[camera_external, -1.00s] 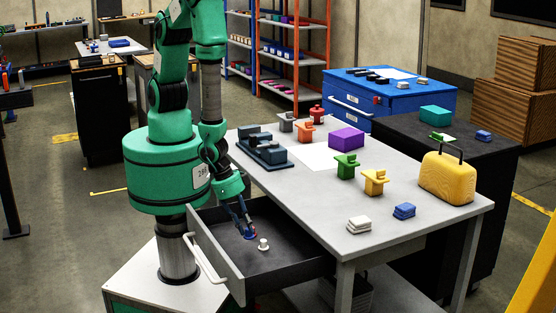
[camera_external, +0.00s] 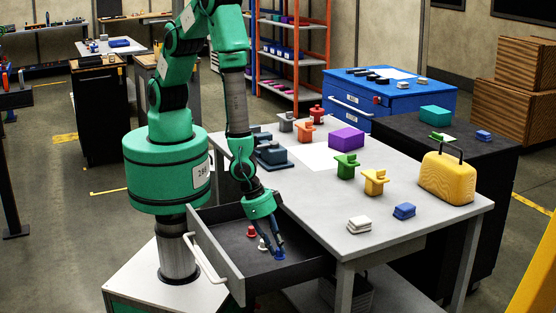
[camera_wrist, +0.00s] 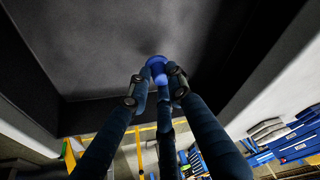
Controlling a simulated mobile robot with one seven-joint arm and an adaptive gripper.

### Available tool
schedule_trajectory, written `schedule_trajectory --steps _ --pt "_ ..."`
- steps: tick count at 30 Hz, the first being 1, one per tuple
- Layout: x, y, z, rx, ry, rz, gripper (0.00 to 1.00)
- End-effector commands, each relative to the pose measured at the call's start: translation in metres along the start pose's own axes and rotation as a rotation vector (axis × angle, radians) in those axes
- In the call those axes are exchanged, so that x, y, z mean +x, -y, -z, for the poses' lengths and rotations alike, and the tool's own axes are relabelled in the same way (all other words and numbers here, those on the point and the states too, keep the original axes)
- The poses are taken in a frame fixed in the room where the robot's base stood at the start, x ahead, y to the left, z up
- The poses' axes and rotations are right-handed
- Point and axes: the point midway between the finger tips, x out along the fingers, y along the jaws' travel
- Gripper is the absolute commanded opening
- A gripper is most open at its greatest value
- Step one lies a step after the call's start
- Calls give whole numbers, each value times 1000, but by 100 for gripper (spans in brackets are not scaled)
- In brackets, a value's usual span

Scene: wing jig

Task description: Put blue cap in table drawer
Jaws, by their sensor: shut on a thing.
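The blue cap (camera_wrist: 157,66) is between my fingertips in the wrist view, and it shows as a small blue spot (camera_external: 279,256) in the external view. My gripper (camera_wrist: 158,88) is shut on it and points down into the open table drawer (camera_external: 222,254). The dark drawer floor (camera_wrist: 130,45) lies beyond the cap in the wrist view. I cannot tell whether the cap touches the floor. In the external view my gripper (camera_external: 277,248) is over the right part of the drawer. A red cap (camera_external: 251,231) and a white cap (camera_external: 262,244) are in the drawer, left of my fingers.
The grey tabletop (camera_external: 440,215) adjoins the drawer. It bears a purple box (camera_external: 346,139), a green part (camera_external: 346,166), an orange-yellow part (camera_external: 375,182), a yellow case (camera_external: 447,178) and small white and blue stacks. The drawer's left half has free floor.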

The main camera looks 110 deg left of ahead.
Motion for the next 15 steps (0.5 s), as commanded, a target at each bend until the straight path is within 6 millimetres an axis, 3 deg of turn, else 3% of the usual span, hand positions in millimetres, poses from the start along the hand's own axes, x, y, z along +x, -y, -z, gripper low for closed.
schedule_trajectory --steps 15 --pt "4 -2 3 -1 1 0 6"
